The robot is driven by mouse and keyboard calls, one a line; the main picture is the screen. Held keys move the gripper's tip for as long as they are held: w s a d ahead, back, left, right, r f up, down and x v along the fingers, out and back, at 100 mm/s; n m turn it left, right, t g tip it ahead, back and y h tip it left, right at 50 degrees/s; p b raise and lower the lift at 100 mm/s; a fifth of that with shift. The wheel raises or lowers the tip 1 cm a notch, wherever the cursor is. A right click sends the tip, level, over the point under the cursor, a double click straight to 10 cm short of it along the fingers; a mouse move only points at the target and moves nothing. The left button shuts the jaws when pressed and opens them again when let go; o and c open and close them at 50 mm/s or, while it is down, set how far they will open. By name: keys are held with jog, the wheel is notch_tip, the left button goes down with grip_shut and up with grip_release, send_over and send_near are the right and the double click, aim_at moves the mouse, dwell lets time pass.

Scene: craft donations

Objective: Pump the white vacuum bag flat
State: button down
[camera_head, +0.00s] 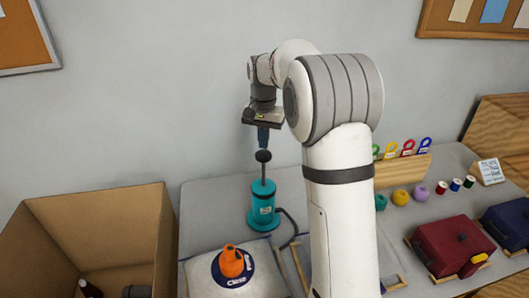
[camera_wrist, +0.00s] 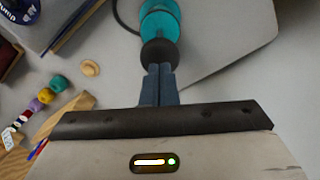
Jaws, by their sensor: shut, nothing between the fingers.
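The white vacuum bag (camera_head: 205,272) lies at the front left of the table, partly under a blue round disc with an orange bottle-shaped piece (camera_head: 232,262) on top. Its right side is partly hidden. The teal hand pump (camera_head: 262,205) stands upright behind it, with a thin rod and round black knob (camera_head: 263,156) up. My gripper (camera_head: 263,146) is shut and empty, pointing down right over the knob. In the wrist view the closed fingers (camera_wrist: 158,75) overlap the black knob (camera_wrist: 158,52); I cannot tell whether they touch it.
A dark hose (camera_head: 290,222) runs from the pump. Cardboard box (camera_head: 100,225) stands at left. Yarn balls (camera_head: 400,197), spools and a coloured-handle rack sit at right, with a maroon bag (camera_head: 452,243) and a dark blue one (camera_head: 510,222) on wooden frames. My arm hides part of the table.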

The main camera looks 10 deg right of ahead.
jog(key=shift+f+b, duration=3.2)
jog(key=shift+f, duration=2.5)
notch_tip(320, 180, up, 12)
jog(key=p, duration=0.9)
jog(key=shift+f, duration=0.25)
jog(key=shift+f, duration=0.1)
jog(key=shift+f+b, duration=3.45)
jog(key=shift+f, duration=2.15)
jog(key=shift+r, duration=0.1)
notch_tip(320, 180, up, 11)
jog(key=p, duration=0.8)
jog(key=shift+r, duration=0.15)
